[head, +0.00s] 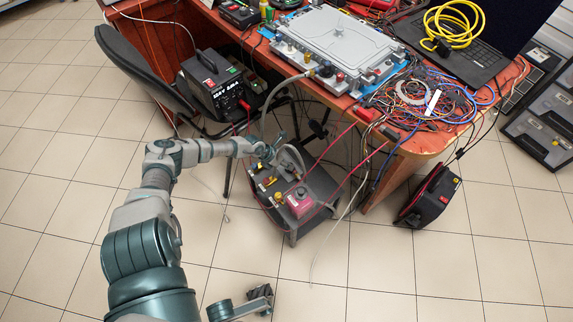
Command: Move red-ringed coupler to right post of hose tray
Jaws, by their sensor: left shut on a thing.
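My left gripper (273,148) reaches in from the left and is shut on what looks like the end of a grey hose (291,153), above the back left of a low dark tray or stand (293,233). The coupler in the jaws is too small and covered to make out a red ring. The tray holds yellow fittings (268,181) and a pinkish-red block (300,201). Its posts cannot be told apart clearly. My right gripper (262,297) is low at the bottom edge, away from the tray, and its jaws are unclear.
An orange-red workbench (425,143) stands behind, with a grey-lidded unit (335,40), tangled wires (425,100) and a laptop (470,55). A black power box (213,85), a chair (140,68) and a cable reel (428,196) stand around. Loose cables hang near the tray. Front floor is clear.

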